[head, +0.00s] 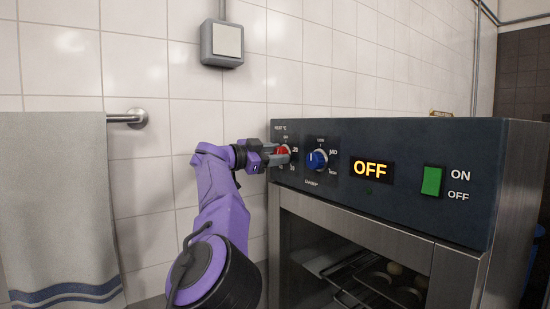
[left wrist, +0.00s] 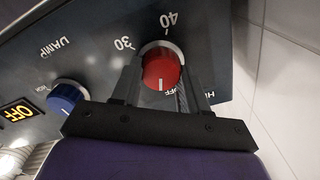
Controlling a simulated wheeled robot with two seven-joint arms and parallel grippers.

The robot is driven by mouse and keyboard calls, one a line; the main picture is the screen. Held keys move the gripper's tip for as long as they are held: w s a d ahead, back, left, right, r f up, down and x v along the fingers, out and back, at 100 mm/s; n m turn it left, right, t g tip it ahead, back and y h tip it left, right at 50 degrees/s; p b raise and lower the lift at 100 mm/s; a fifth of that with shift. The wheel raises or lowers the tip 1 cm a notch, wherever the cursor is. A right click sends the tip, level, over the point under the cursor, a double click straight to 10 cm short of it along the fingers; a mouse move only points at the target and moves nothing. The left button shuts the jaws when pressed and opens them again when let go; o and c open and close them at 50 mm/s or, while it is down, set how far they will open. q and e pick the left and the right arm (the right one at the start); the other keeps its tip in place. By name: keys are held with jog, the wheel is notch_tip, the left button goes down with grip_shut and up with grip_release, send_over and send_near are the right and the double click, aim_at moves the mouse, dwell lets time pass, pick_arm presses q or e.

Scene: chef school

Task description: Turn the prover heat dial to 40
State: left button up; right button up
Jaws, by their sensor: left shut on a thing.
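The prover (head: 400,140) has a dark front panel with a red heat dial at its left end. In the left wrist view the red heat dial (left wrist: 161,66) sits between the two fingers of my left gripper (left wrist: 160,82), which is shut on it. The dial's white line points toward the OFF mark, with 30 and 40 printed on its far side. In the head view my left gripper (head: 280,155) reaches the dial from the left and partly hides it. My right gripper is in neither view.
A blue dial (head: 317,160) sits just right of the red one. A display (head: 371,170) reads OFF, and a green switch (head: 432,181) is farther right. Below, the oven chamber holds racks with round items. A towel (head: 60,210) hangs at the left on the tiled wall.

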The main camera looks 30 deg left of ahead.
pick_arm(q)
jog(key=n+b, duration=0.4)
jog(key=n, duration=1.3)
jog(key=n+b, duration=0.4)
jog(key=n, duration=1.3)
jog(key=shift+a+f+b, duration=0.1)
jog(key=shift+a+b, duration=0.1)
jog(key=shift+b, duration=0.2)
dwell(0.4)
jog(key=o, duration=0.8)
jog(key=shift+w, duration=0.1)
jog(key=shift+c, duration=0.2)
jog(key=o, duration=0.3)
jog(key=shift+w+f, duration=0.1)
jog(key=shift+f, duration=0.05)
